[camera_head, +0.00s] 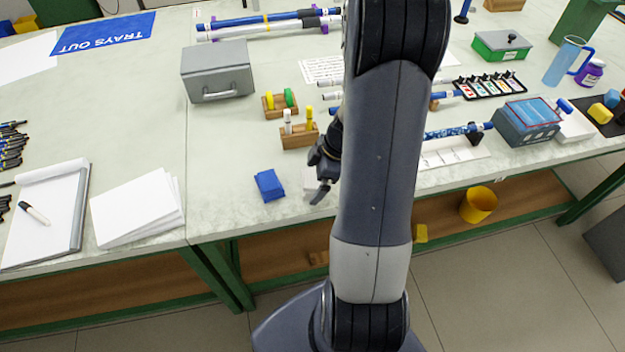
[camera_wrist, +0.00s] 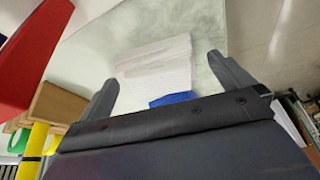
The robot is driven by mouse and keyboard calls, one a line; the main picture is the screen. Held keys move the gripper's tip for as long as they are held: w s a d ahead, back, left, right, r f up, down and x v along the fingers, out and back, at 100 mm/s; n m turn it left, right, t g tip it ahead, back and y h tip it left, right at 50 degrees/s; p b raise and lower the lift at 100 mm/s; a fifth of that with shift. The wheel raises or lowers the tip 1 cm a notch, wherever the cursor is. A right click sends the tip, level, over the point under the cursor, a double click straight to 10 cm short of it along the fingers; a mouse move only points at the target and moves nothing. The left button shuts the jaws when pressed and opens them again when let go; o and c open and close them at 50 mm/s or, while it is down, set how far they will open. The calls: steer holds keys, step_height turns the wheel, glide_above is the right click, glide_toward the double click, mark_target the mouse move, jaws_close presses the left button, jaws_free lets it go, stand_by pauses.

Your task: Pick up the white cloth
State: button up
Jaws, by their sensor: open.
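The white cloth (camera_wrist: 155,55) looks like a flat folded stack on the pale bench top in the wrist view. It lies ahead of my open gripper (camera_wrist: 163,69), between the two fingers as seen there. In the head view my gripper (camera_head: 321,182) is over the bench near its front edge, and a small part of the white cloth (camera_head: 309,181) shows beside it; my arm hides the rest. A folded blue cloth (camera_head: 269,185) lies to the left. A blue patch (camera_wrist: 173,98) shows at the near edge of the white cloth in the wrist view. The gripper's height above the cloth is unclear.
Wooden blocks with yellow, white and green pegs (camera_head: 299,136) stand just behind my gripper. A grey box (camera_head: 217,72) is further back left. White paper sheets (camera_head: 138,211) and a clipboard (camera_head: 50,212) lie at left. The bench around the blue cloth is clear.

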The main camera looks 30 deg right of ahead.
mark_target(315, 177)
steer(key=shift+c, duration=0.2)
steer(key=c, duration=0.9)
step_height(315, 177, up, 10)
stand_by(0.4)
